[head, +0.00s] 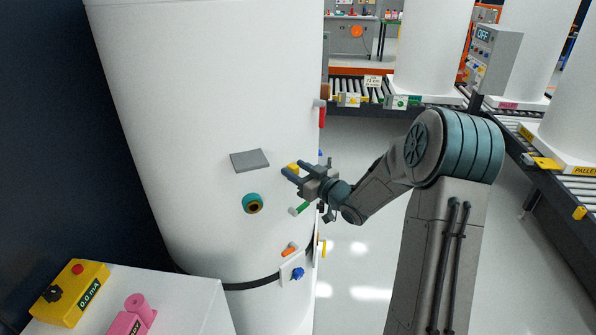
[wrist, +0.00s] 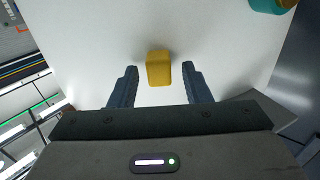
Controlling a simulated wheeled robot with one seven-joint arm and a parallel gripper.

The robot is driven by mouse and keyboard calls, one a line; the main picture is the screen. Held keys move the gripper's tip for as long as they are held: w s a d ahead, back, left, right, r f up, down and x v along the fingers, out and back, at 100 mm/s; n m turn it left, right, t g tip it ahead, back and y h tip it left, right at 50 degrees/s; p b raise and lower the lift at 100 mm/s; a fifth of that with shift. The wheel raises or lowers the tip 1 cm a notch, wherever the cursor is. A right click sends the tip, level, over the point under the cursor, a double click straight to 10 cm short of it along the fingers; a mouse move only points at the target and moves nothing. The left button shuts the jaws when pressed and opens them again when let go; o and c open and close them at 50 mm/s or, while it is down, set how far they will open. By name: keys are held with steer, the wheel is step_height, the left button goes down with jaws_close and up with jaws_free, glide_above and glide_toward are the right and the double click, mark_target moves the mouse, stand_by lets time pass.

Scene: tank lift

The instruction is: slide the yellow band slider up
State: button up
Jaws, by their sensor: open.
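A small yellow block (head: 293,168), which looks like the yellow band slider, sits on the white curved tank (head: 210,100). In the wrist view the yellow block (wrist: 158,70) lies between the tips of my gripper (wrist: 159,78). My gripper (head: 296,172) is open, with one finger on each side of the block and a visible gap to each. In the head view the fingers hide part of the block. I cannot tell whether the fingertips touch the tank.
A grey plate (head: 249,160) and a teal round knob (head: 253,203) are left of my gripper. A green handle (head: 300,208), an orange handle (head: 289,249) and a blue knob (head: 298,273) are below. A red handle (head: 322,115) is above right.

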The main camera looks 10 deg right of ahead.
steer(key=b+v, duration=0.2)
steer(key=v, duration=1.1)
steer(key=shift+s+d+b, duration=0.2)
steer(key=shift+s+b, duration=0.15)
steer(key=s+a+m+g+h, duration=0.3)
steer(key=s+g, duration=0.3)
steer(key=s, duration=0.6)
steer(key=s+a+m+g+h, duration=0.3)
steer(key=s+g+h, duration=0.3)
steer(key=s, duration=0.7)
steer(key=shift+s+a+f+h, duration=0.2)
steer(key=shift+a+f+h, duration=0.1)
steer(key=shift+a, duration=0.35)
